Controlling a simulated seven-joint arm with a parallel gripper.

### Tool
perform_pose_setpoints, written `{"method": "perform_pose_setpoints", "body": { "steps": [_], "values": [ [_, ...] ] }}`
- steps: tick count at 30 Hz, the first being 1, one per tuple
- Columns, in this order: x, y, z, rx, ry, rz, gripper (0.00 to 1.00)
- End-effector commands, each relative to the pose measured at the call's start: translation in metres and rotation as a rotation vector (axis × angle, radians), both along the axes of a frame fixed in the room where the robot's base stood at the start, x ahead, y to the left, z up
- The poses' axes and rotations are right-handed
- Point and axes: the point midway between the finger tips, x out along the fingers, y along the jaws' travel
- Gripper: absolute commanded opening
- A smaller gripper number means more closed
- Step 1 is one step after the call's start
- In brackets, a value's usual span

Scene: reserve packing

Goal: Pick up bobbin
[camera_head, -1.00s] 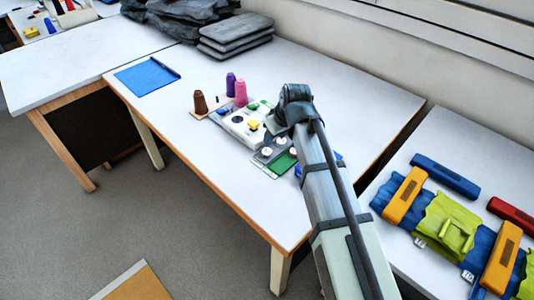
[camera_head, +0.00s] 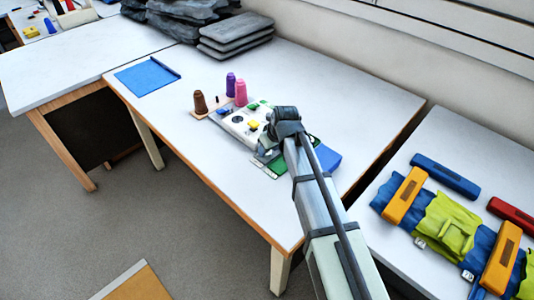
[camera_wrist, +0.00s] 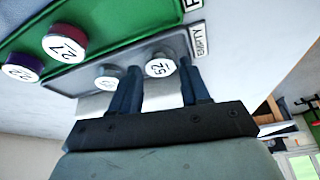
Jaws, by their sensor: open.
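In the wrist view, a bobbin (camera_wrist: 160,65) with a white numbered top sits on a grey tray (camera_wrist: 75,79) labelled EMPTY. My gripper (camera_wrist: 159,76) is open, with its two dark fingers on either side of that bobbin in the picture; I cannot tell whether they touch it. Another white-topped bobbin (camera_wrist: 108,77) is just left of the left finger. A dark red bobbin (camera_wrist: 68,40) and a purple bobbin (camera_wrist: 22,67) sit on a green tray (camera_wrist: 125,25). In the head view my arm hides the fingers and most of the trays.
A blue mat (camera_head: 146,77) is at the table's left. The table's front left is clear.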

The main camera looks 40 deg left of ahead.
Motion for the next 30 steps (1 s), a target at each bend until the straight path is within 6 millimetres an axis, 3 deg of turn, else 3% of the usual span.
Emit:
{"method": "perform_pose_setpoints", "body": {
  "steps": [3,11,22,30],
  "values": [
    [0.001,0.0054,-0.0122,-0.001,0.001,0.0,0.46],
    [0.0011,0.0059,-0.0143,0.001,0.0,0.0,0.46],
    [0.001,0.0057,-0.0143,0.0,0.0,0.0,0.12],
    [0.0012,0.0058,-0.013,0.0,0.0,0.0,0.1]
  ]
}}
